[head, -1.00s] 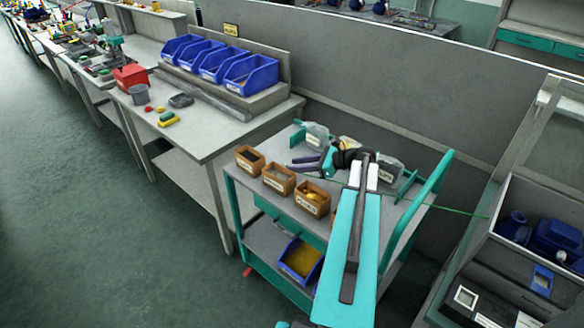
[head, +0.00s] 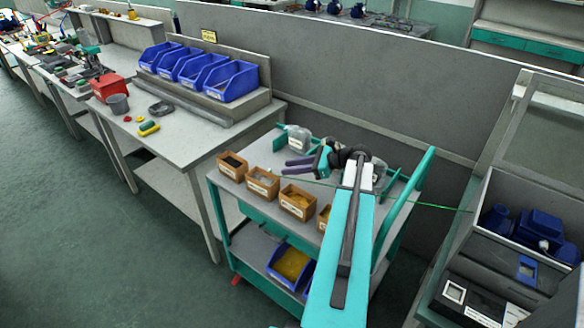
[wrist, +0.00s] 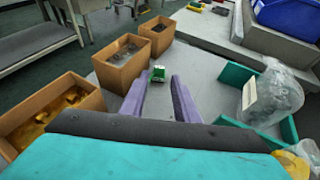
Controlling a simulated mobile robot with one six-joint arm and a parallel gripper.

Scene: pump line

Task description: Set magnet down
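My gripper (head: 286,166) reaches over the grey top of the teal cart (head: 330,195), its purple fingers pointing left in the head view. In the wrist view the two fingers (wrist: 159,82) stand apart. A small green block (wrist: 158,74) with a pale face shows between the fingertips, with a narrow gap on each side; I cannot tell how high it is above the cart top. It may be the magnet, but I cannot be sure. I see no other thing clearly identifiable as the magnet.
Several brown boxes (head: 262,183) line the cart's near edge. Clear bags (head: 298,138) lie in teal holders at the back. A thin green line (head: 440,207) crosses toward the right bench. A workbench with blue bins (head: 232,82) stands at left.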

